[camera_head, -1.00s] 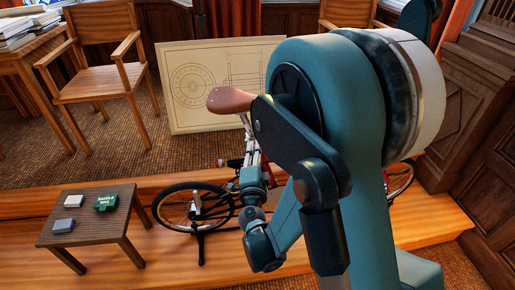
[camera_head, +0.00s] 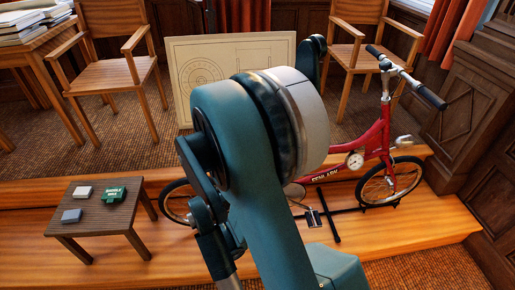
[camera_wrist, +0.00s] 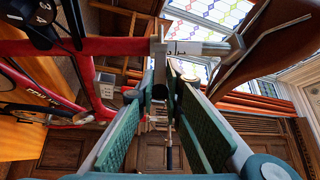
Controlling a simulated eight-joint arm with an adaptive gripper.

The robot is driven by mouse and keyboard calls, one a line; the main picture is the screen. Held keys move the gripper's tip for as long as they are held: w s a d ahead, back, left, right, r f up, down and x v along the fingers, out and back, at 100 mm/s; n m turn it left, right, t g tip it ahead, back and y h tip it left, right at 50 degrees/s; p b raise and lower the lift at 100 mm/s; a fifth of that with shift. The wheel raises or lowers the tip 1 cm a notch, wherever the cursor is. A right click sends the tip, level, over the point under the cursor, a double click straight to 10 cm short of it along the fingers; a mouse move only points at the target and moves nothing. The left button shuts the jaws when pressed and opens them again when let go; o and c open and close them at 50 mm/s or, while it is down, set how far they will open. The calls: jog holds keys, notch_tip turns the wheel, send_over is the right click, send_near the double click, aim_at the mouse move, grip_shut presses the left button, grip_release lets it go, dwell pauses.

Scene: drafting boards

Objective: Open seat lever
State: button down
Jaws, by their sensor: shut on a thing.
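In the wrist view, my gripper (camera_wrist: 160,82) has its green ridged pads on either side of the seat lever (camera_wrist: 160,91), a dark narrow piece below the seat clamp (camera_wrist: 158,46). It is shut on this lever; the exact contact is hard to make out. The silver seat post (camera_wrist: 195,48) runs from the clamp to the brown saddle (camera_wrist: 268,45) at upper right. The red bicycle frame (camera_wrist: 110,46) is at left. In the head view, the red bicycle (camera_head: 372,140) stands on the wooden platform; my arm hides its saddle, the lever and my gripper.
A drawing board (camera_head: 177,90) and chairs stand behind. A dark stand bar (camera_head: 328,215) lies beneath the bicycle. The platform (camera_head: 430,225) is clear at right front.

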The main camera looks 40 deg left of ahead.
jog(key=shift+s+d, duration=0.1)
jog(key=c, duration=2.4)
grip_release()
jog(key=shift+v, duration=3.7)
